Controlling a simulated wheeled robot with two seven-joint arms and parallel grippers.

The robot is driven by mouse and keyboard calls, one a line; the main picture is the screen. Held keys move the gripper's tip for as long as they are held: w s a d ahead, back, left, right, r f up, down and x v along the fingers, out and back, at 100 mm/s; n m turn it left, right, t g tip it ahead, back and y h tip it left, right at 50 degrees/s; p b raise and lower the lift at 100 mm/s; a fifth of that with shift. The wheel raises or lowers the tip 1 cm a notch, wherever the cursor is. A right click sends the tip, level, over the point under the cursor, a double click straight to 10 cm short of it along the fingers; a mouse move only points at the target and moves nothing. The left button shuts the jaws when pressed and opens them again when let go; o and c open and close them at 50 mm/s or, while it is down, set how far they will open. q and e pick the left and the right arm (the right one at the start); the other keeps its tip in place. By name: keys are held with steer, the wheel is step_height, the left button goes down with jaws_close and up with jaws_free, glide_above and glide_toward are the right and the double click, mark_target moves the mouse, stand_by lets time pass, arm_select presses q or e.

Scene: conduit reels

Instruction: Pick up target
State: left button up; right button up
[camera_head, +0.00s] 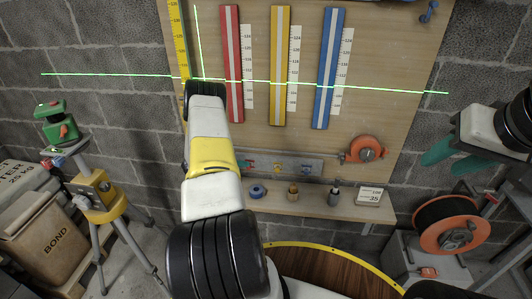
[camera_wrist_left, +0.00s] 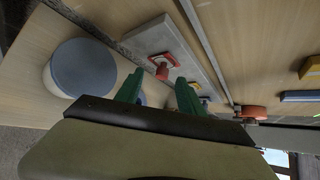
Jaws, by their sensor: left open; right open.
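Which object is the target is not clear. In the left wrist view, a red bracket-like piece (camera_wrist_left: 162,66) lies on a grey plate (camera_wrist_left: 185,50), just beyond my left gripper (camera_wrist_left: 160,92). That gripper's green fingers are apart, with no held object visible; in the head view my arm hides it. My right gripper (camera_head: 455,152) has teal fingers, apart and empty, at the right.
The shelf holds a blue round item (camera_head: 257,191), a wooden piece (camera_head: 293,192), a small bottle (camera_head: 334,196) and a box (camera_head: 368,196). An orange tape measure (camera_head: 365,149) hangs above. A tripod (camera_head: 100,195) stands left; an orange reel (camera_head: 471,236) stands right.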

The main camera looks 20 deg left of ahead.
arm_select(q)
steer(key=x, duration=0.4)
steer(key=shift+d+r, duration=0.15)
steer(key=shift+d, duration=0.05)
steer(key=shift+c, duration=0.5)
jaws_close()
